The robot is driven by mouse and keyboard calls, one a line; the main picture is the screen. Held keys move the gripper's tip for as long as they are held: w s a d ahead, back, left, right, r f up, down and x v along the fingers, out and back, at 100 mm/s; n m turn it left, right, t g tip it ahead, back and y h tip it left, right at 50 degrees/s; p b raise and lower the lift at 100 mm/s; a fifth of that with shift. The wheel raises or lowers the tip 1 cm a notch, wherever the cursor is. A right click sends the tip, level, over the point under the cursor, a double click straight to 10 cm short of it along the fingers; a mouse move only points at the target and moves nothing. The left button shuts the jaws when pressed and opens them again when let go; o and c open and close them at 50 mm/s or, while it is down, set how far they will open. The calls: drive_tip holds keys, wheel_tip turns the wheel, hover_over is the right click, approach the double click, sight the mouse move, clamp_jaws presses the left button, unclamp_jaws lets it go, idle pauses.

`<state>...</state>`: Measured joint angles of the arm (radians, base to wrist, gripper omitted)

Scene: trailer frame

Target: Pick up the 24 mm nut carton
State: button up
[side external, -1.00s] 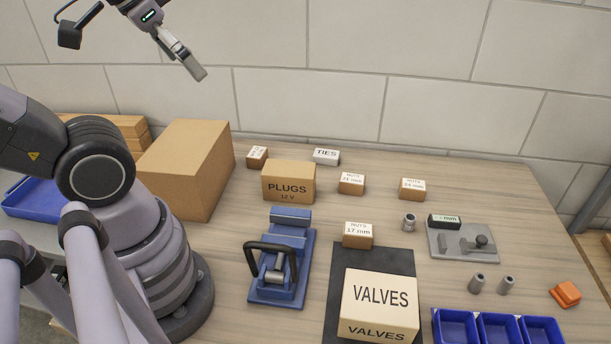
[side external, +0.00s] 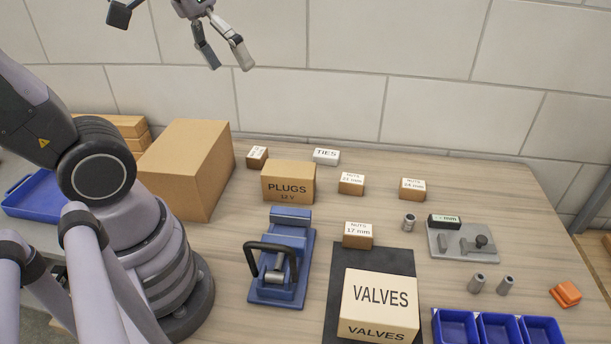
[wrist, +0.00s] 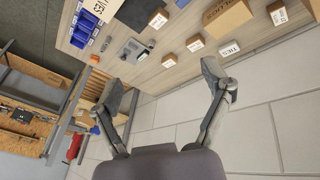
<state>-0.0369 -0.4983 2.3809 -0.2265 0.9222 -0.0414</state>
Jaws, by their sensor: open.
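Several small brown nut cartons with white tops stand on the table. The rightmost (side external: 412,190) in the side view seems to read 24 mm, though its first digit is unclear. It also shows in the wrist view (wrist: 169,61). Another nut carton (side external: 351,185) stands left of it, its label seeming to read 21 mm. A 17 mm nut carton (side external: 358,236) stands nearer the front. My gripper (side external: 230,66) is open and empty, high at the upper left, well apart from all cartons. Its spread fingers (wrist: 164,82) show in the wrist view.
A grey fixture plate (side external: 462,243) and a metal bushing (side external: 409,221) lie near the rightmost carton. A VALVES box (side external: 378,302) and blue bins (side external: 500,328) are in front.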

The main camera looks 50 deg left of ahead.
sight(418, 188)
drive_tip(key=w+d+f+n+h, duration=0.1)
drive_tip(key=w+f+n+h, duration=0.15)
drive_tip(key=w, duration=0.55)
drive_tip(key=w+d+f+n+g+h, duration=0.15)
drive_tip(key=w+f+n, duration=0.25)
drive_tip(key=w, duration=0.4)
drive_tip(key=w+d+f+n+h, duration=0.2)
drive_tip(key=w+f+n+h, duration=0.15)
drive_tip(key=w, duration=0.35)
drive_tip(key=w+a+f+n+t, duration=0.2)
drive_tip(key=w+f+n, duration=0.2)
drive_tip(key=f, duration=0.4)
drive_tip(key=w+a+f+n+t, duration=0.2)
drive_tip(key=w+f+n, duration=0.3)
drive_tip(key=f, duration=0.3)
drive_tip(key=w+a+f+n+t+h, duration=0.1)
drive_tip(key=w+a+f+n+t, duration=0.1)
drive_tip(key=f, duration=0.7)
drive_tip(key=shift+w+a+f+n, duration=0.1)
drive_tip(key=shift+w+a+n, duration=0.2)
drive_tip(key=shift+w+n, duration=0.4)
drive_tip(key=shift+w+a+n, duration=0.25)
drive_tip(key=shift+w+n, duration=0.4)
drive_tip(key=shift+n, duration=0.05)
drive_tip(key=x, duration=0.7)
drive_tip(key=shift+w+f, duration=0.1)
drive_tip(key=shift+x, duration=3.15)
drive_tip(key=shift+f, duration=0.1)
drive_tip(key=c, duration=1.3)
